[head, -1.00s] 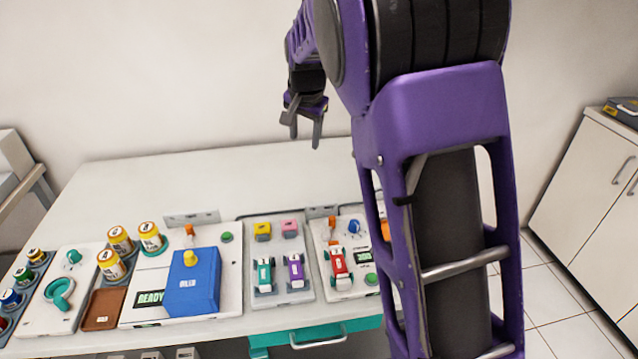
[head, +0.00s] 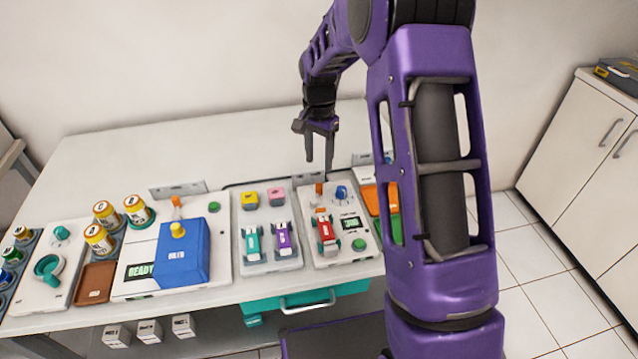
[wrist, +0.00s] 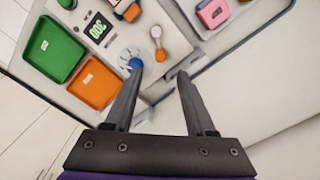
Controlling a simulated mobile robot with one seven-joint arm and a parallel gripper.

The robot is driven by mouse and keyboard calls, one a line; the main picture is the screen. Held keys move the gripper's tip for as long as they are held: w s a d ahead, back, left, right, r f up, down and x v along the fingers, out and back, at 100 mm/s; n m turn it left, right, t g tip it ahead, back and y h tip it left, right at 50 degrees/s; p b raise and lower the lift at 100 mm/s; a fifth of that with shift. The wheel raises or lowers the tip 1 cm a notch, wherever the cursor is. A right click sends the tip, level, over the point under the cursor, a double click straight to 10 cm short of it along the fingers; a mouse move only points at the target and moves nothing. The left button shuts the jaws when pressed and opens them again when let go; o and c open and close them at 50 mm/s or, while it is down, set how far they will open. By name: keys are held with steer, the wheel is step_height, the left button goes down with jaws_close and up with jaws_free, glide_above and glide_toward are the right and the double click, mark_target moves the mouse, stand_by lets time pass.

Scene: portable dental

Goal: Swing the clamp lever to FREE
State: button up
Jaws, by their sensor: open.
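No label reading FREE is legible, so I cannot be sure which part is the clamp lever. A short orange lever (head: 319,188) stands at the back of the right white panel (head: 345,252), left of a blue dial (head: 342,192). In the wrist view an orange part with a pale round end (wrist: 158,42) lies just beyond the fingertips, beside the blue dial (wrist: 133,65). My gripper (head: 319,163) is open and empty, pointing down above the back of this panel. Its two fingers also show in the wrist view (wrist: 159,74), apart from the orange part.
A red toy car (head: 326,232) and a display sit on the same panel. Orange (wrist: 96,84) and green (wrist: 52,46) trays lie beside it. Left are a panel with two cars, a blue box (head: 182,252) and several jars. The table's back (head: 215,145) is clear.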

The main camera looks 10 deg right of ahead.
mark_target(319, 185)
step_height(319, 185, down, 9)
stand_by(0.3)
jaws_close()
stand_by(0.3)
